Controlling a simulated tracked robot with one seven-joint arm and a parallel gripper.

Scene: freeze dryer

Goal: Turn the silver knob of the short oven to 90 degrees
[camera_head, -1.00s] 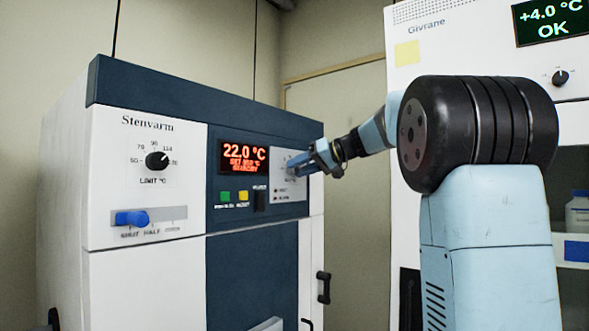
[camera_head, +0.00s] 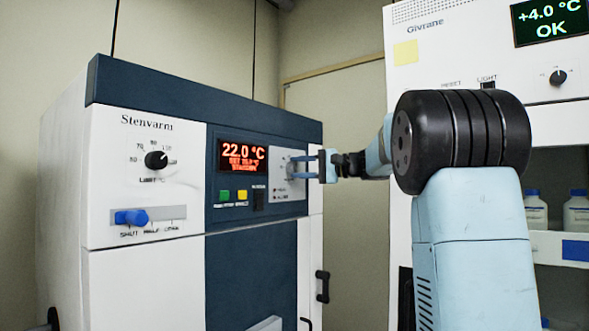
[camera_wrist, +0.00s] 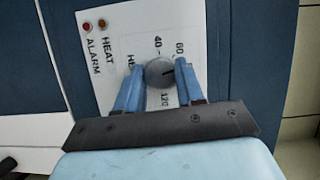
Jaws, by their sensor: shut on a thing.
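The short oven is the white and dark-blue Stenvarm unit (camera_head: 262,135) at the left in the head view. Its silver knob (camera_wrist: 160,73) shows as a round grey knob on the white panel (camera_wrist: 110,45) in the wrist view. The knob's dark pointer mark points right, slightly up, near the 60 side of the dial. Labels 40, 60 and 120 are readable; other dial marks are hidden by my fingers. My gripper (camera_wrist: 159,90) is shut on the knob, one blue finger on each side. In the head view my gripper (camera_head: 308,166) reaches the panel from the right and mostly covers the knob.
The oven also has a black limit knob (camera_head: 156,160), a blue slider handle (camera_head: 132,217), green and yellow buttons and a red display (camera_head: 242,157) reading 22.0 °C. A taller white Givrane unit (camera_head: 436,55) stands at the right, with bottles on its shelf.

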